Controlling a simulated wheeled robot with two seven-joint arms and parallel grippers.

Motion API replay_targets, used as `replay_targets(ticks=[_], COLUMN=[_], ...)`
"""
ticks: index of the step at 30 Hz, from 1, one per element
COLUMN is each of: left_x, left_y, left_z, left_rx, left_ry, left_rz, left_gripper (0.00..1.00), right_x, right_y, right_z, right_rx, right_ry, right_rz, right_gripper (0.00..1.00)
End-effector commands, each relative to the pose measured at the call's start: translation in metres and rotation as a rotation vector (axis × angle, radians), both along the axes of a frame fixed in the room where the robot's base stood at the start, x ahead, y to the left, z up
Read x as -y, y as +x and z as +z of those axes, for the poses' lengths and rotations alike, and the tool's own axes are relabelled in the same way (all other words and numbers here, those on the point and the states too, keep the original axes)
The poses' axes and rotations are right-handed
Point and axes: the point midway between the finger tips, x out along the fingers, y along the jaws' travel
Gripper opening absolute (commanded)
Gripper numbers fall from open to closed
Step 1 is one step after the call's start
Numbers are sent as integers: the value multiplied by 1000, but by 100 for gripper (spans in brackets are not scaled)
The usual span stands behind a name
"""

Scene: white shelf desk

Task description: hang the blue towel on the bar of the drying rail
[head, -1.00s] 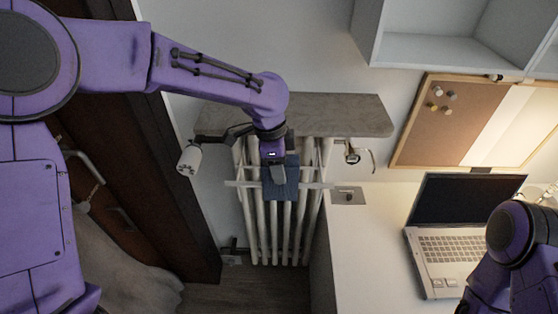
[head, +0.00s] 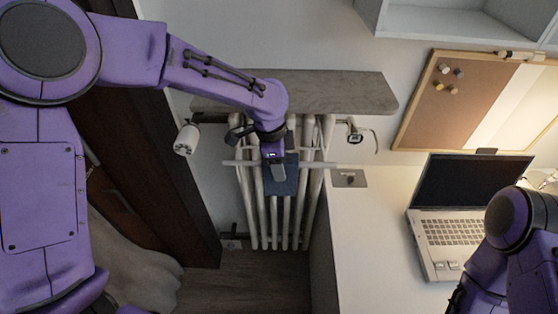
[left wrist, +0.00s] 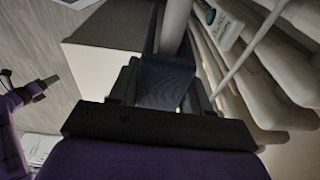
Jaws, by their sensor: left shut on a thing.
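The blue towel (head: 290,178) hangs from my left gripper (head: 276,166), in front of the radiator in the head view. The left gripper is shut on it. In the left wrist view the towel (left wrist: 168,82) shows between the fingers (left wrist: 165,98). The white bar of the drying rail (head: 318,164) runs across the radiator front; the gripper and towel hide its middle. Most of the towel shows below the bar's line. I cannot tell whether the towel touches the bar or lies over it. The right gripper cannot be made out.
A grey shelf (head: 330,92) is above the radiator (head: 315,200). A white desk (head: 375,255) with an open laptop (head: 460,225) stands to the right. A dark wooden door (head: 190,215) is at the left. A thermostat valve (head: 187,138) sticks out beside the radiator.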

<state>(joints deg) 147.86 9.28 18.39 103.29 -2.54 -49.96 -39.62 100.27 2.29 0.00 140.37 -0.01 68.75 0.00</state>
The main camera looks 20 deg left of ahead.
Motion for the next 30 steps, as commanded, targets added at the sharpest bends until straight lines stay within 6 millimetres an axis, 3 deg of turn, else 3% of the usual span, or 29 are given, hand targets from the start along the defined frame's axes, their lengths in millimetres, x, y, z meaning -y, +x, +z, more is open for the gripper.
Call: replay_targets(ticks=[7,8,9,10,20,23,30], left_x=[0,0,0,0,-1,-3,-10], left_y=[0,0,0,0,0,0,-5], left_z=[0,0,0,0,4,19,76], left_rx=[0,0,0,0,1,5,6], left_ry=[0,0,0,0,0,0,-2], left_rz=[0,0,0,0,0,1,1], left_gripper=[16,57,70,77,77,77,77], right_x=[0,0,0,0,0,0,0], right_y=[0,0,0,0,0,0,0], right_z=[0,0,0,0,-1,-4,-12], right_rx=[0,0,0,0,0,0,0], right_ry=[0,0,0,0,0,0,0], right_rz=[0,0,0,0,0,0,0], right_gripper=[50,50,50,50,50,50,50])
